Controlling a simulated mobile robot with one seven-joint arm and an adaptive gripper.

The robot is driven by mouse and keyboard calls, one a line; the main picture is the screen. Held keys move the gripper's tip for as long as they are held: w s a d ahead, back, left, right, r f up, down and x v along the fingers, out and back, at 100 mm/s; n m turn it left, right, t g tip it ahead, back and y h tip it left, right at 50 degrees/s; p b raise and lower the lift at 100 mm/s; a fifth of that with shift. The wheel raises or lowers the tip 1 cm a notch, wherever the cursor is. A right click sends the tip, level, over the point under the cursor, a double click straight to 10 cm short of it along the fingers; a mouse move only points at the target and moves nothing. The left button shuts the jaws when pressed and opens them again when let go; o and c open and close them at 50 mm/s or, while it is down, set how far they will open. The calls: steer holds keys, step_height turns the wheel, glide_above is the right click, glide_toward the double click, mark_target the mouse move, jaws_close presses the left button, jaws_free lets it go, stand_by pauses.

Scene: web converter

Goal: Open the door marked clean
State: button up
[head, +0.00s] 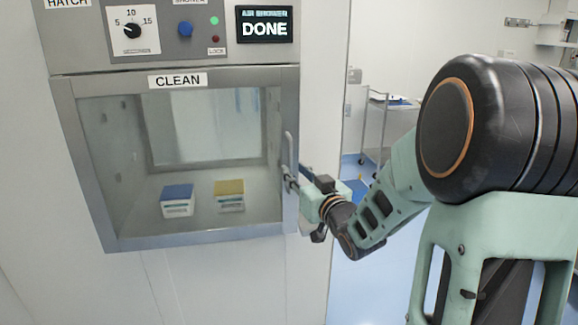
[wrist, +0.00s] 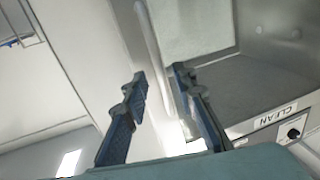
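The door marked clean (head: 268,232) is a grey metal frame with a large window, below the CLEAN label (head: 178,80). It looks closed in the head view. Its upright bar handle (head: 289,150) is on the right side of the frame. My gripper (head: 291,178) is at the lower part of this handle. In the wrist view my gripper (wrist: 160,82) has its two dark fingers apart, and the pale handle bar (wrist: 153,45) runs down between them. I cannot tell whether either finger touches it. The CLEAN label also shows in the wrist view (wrist: 275,115).
Behind the window are a blue-topped box (head: 177,200) and a yellow-topped box (head: 229,195). Above the door, a panel has a dial (head: 132,31), a blue knob (head: 185,29) and a display (head: 264,25) reading DONE. A trolley (head: 385,120) stands behind, right.

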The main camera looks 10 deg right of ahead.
mark_target(291, 167)
steer(key=shift+w+a, duration=0.2)
steer(key=shift+w, duration=0.85)
steer(key=shift+w+a, duration=0.15)
steer(key=shift+w, duration=0.9)
steer(key=shift+c, duration=0.2)
jaws_close()
